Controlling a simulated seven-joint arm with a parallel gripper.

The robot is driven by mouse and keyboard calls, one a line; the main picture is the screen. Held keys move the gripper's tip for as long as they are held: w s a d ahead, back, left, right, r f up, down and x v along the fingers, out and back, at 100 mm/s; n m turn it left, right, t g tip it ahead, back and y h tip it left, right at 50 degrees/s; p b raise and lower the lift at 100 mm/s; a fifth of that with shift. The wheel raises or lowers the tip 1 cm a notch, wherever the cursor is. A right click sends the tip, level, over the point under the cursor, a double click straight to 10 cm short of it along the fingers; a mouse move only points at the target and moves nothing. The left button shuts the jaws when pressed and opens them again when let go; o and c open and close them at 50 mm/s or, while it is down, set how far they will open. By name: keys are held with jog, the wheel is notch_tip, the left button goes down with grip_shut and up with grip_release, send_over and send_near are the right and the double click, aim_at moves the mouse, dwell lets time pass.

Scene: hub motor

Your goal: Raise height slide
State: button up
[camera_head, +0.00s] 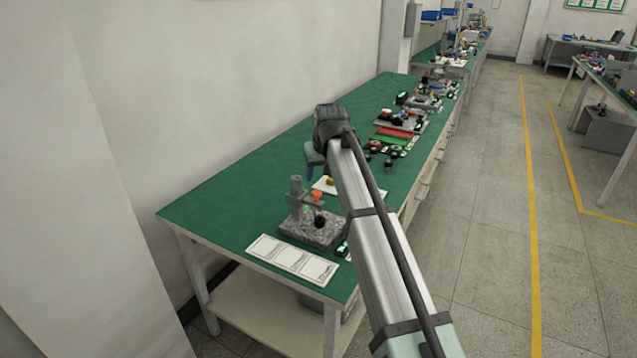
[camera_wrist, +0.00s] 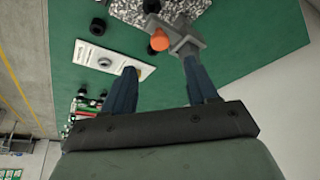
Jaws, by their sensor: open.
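A measuring stand with a speckled granite base (camera_head: 300,232) stands near the close end of the green bench. Its grey upright column (camera_head: 296,190) carries a grey slide with an orange part (camera_head: 317,196) and a black round part (camera_head: 319,221). My gripper (camera_head: 311,176) is above and behind the stand. In the wrist view my open gripper (camera_wrist: 160,66) has nothing between its two blue fingers. The orange knob (camera_wrist: 159,40) lies just beyond the gap, and the right fingertip overlaps the grey slide (camera_wrist: 187,38); I cannot tell if they touch. The granite base (camera_wrist: 130,10) is cut off at the top.
A white plate with a round part (camera_wrist: 105,60) lies beside the stand. A white printed sheet (camera_head: 293,258) lies at the bench's near edge. Red and green trays (camera_head: 393,135) and several small devices stand farther along. The bench (camera_head: 240,205) is clear left of the stand.

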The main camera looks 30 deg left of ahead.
jog(key=shift+v, duration=2.2)
jog(key=w+d+f+m+h, duration=0.1)
jog(key=w+d+f+m, duration=0.1)
jog(key=d+f, duration=1)
jog(key=w+d+f+m+h, duration=0.1)
jog(key=w+d+f+m, duration=0.1)
jog(key=d+f, duration=1)
jog(key=s+d+f+m+g, duration=0.1)
jog(key=s+d+f, duration=0.4)
jog(key=d, duration=0.4)
jog(key=s+d+f+m+g+h, duration=0.1)
jog(key=s+d+f, duration=0.1)
jog(key=d+f, duration=0.55)
jog(key=s+d+f+m, duration=0.2)
jog(key=s+d+f, duration=0.25)
jog(key=d, duration=0.55)
jog(key=s+d+f+m+g, duration=0.1)
jog(key=s+d+f, duration=0.5)
jog(key=s+d, duration=0.1)
jog(key=s+f+g, duration=0.3)
jog(key=s+f, duration=0.6)
jog(key=s, duration=0.5)
jog(key=s+f+g, duration=0.4)
jog(key=s+f, duration=0.6)
jog(key=s, duration=0.5)
jog(key=shift+a+f, duration=0.25)
